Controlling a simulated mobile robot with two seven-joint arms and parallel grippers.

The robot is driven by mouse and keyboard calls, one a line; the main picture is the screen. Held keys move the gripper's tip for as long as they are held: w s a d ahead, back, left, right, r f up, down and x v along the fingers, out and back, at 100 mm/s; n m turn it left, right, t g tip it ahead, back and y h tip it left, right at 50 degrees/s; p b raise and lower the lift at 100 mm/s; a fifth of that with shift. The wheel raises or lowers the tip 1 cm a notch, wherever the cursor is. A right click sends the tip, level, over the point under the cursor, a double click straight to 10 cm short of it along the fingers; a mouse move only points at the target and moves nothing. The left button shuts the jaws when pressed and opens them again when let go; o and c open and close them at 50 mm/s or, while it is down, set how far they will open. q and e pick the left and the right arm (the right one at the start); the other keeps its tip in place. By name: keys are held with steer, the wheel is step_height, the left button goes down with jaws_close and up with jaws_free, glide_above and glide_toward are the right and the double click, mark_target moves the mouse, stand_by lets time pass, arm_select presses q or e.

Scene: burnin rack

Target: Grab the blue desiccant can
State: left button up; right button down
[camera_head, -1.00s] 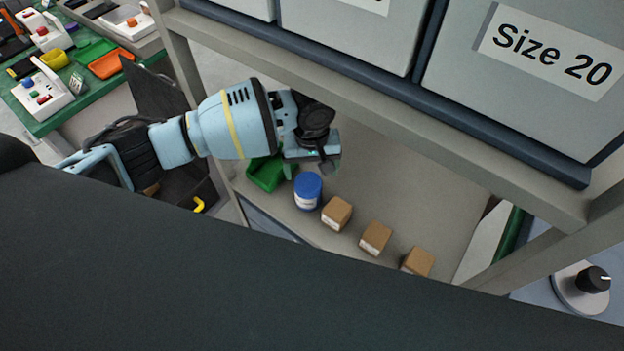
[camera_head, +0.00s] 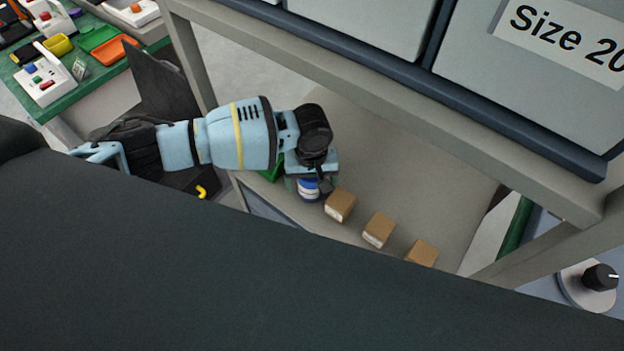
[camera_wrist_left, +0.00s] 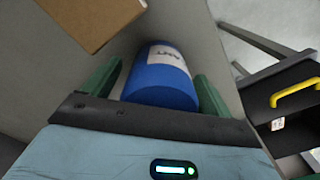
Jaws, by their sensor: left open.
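The blue desiccant can (camera_head: 308,190) stands on the shelf board, mostly covered by my left gripper in the head view. In the left wrist view the can (camera_wrist_left: 162,80) shows its blue side and a white label, and it lies between two green fingers. My left gripper (camera_head: 312,184) is open, over and around the can, with one finger on each side; the wrist view also shows the gripper (camera_wrist_left: 158,88). A gap shows at the left finger; contact at the right finger is unclear. My right gripper is not in view.
Several brown boxes stand in a row right of the can, the nearest box (camera_head: 340,205) close to the gripper. The rack's upper beam (camera_head: 400,105) runs above the arm. The shelf board (camera_head: 400,180) behind the boxes is clear.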

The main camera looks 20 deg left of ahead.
arm_select(q)
steer(key=c, duration=1.2)
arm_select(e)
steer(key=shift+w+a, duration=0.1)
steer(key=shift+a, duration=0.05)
